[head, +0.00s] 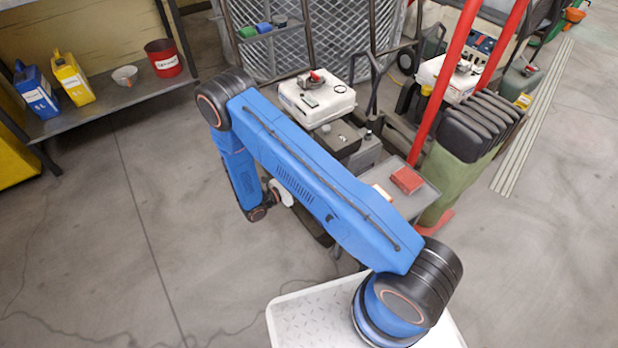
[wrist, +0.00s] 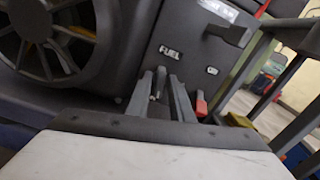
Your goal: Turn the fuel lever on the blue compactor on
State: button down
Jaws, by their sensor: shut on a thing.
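In the wrist view, a dark grey machine panel (wrist: 190,40) carries a FUEL label and a smaller label to its right that seems to read ON. My gripper (wrist: 160,84) reaches up to the panel just below the FUEL label. Its two grey fingers are closed on a small dark lever (wrist: 160,80), which is mostly hidden between them. In the head view, a machine with a white tank (head: 318,98) and grey body stands beyond my blue arm. My arm hides the gripper's fingers and the lever there. No clearly blue compactor body shows.
A red part (wrist: 201,105) is close right of my fingers. A round slotted cover (wrist: 45,40) is at left. In the head view, red handle bars (head: 440,85) and a green machine (head: 460,175) stand right. A shelf (head: 110,95) holds containers. Floor at left is clear.

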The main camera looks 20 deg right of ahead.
jog(key=shift+m, duration=1.2)
jog(key=c, duration=1.8)
grip_release()
jog(key=shift+a, duration=0.15)
jog(key=v, duration=1.7)
jog(key=shift+s+a, duration=0.1)
